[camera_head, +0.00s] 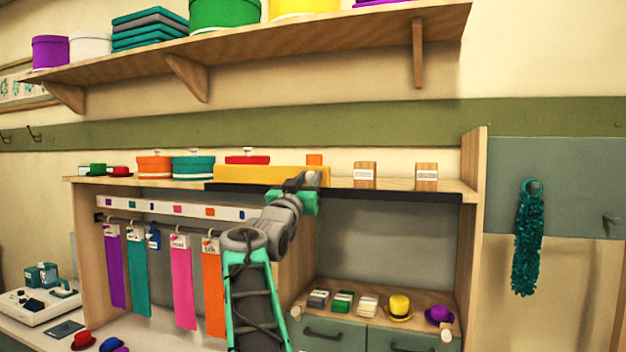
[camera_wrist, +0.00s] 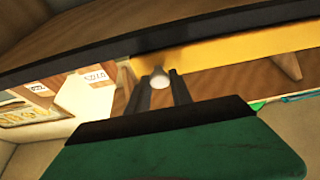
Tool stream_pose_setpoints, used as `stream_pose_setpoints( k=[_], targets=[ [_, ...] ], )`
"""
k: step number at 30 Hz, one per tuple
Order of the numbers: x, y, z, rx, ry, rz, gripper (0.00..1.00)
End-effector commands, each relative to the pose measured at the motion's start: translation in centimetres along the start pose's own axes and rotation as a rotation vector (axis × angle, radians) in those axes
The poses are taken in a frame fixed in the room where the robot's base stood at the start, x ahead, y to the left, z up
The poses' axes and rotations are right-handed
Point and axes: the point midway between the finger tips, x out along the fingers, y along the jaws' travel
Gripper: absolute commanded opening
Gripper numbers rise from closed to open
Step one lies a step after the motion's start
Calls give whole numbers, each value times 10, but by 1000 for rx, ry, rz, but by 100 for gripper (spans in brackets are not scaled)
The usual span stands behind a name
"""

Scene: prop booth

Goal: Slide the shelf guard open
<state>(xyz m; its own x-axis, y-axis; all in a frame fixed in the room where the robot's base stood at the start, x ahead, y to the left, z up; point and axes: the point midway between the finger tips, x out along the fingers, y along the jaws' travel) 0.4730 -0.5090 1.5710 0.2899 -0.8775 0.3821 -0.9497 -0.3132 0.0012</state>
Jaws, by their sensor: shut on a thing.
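The shelf guard (camera_head: 243,174) is a long yellow panel standing along the front edge of the wooden shelf, over its left-middle part. It shows in the wrist view too (camera_wrist: 235,50). A dark rail (camera_head: 400,193) runs along the shelf front below it and reaches on to the right. My gripper (camera_head: 308,181) is at the right end of the guard. In the wrist view its two dark fingers (camera_wrist: 159,78) are closed around a small pale round knob (camera_wrist: 159,82) at the guard. The arm hides part of the shelf front.
Orange and teal round boxes (camera_head: 194,166) and a red-lidded box (camera_head: 247,160) stand behind or left of the guard. Labelled wooden blocks (camera_head: 365,174) stand on the shelf to the right. A wooden side panel (camera_head: 472,190) closes the right end. Coloured cloths (camera_head: 180,280) hang below.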

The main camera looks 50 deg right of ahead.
Motion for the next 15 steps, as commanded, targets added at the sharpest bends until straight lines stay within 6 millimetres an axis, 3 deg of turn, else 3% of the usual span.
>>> stream_pose_setpoints(
  k=[7, 8, 15],
  targets=[
    [0, 0, -2, 2, 3, -1, 0],
    [0, 0, -2, 2, 3, -1, 27],
    [0, -1, -1, 2, 2, -2, 47]
  ],
)
